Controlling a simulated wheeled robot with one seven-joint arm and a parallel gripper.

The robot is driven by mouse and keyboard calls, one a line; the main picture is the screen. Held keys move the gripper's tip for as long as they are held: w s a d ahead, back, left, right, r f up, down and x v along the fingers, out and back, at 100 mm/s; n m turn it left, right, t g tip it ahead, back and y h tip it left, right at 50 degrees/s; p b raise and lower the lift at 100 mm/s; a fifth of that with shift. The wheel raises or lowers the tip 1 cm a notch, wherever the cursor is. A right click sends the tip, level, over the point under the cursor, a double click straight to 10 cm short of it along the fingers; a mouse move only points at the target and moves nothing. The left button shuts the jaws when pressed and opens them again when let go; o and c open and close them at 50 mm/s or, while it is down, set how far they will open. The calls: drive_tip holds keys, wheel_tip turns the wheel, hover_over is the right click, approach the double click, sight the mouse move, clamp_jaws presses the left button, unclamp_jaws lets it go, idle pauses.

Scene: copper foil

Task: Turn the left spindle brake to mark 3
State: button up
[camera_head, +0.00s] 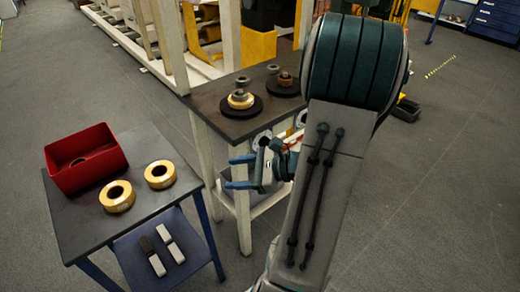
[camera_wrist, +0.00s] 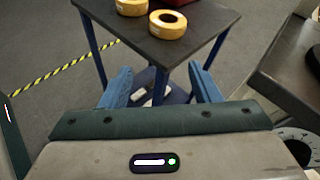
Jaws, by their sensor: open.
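The left spindle brake shows in the head view as a pale round dial (camera_head: 262,138) on the front face of the dark spindle bench (camera_head: 213,101), partly covered by my wrist. Its pointer and marks are too small to read. In the wrist view part of a marked dial (camera_wrist: 293,133) shows at the lower right edge. I cannot tell which dial this is. My gripper (camera_head: 240,172) is open and empty, its blue fingers pointing left, below and left of the left dial and apart from it. In the wrist view its fingers (camera_wrist: 159,72) are spread with nothing between them.
A second pale dial (camera_head: 300,118) sits to the right, close to my arm. Spindles with coils (camera_head: 240,99) stand on the bench. A side table (camera_head: 148,195) at left holds a red bin (camera_head: 85,158) and two yellow rolls (camera_head: 160,174). Floor shows between table and bench.

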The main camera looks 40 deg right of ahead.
drive_tip(key=d+f+m+t+h+b, duration=0.2)
drive_tip(key=d+f+m+t+h, duration=0.25)
drive_tip(key=d+m, duration=0.4)
drive_tip(key=m+t+h+b, duration=0.2)
drive_tip(key=m+t+h, duration=0.1)
drive_tip(key=m+h, duration=0.25)
approach(267, 144)
drive_tip(key=w, duration=0.8)
drive_tip(key=shift+w+f+b, duration=0.15)
drive_tip(key=shift+w+b, duration=0.1)
drive_tip(key=shift+b, duration=0.15)
drive_tip(key=c, duration=1)
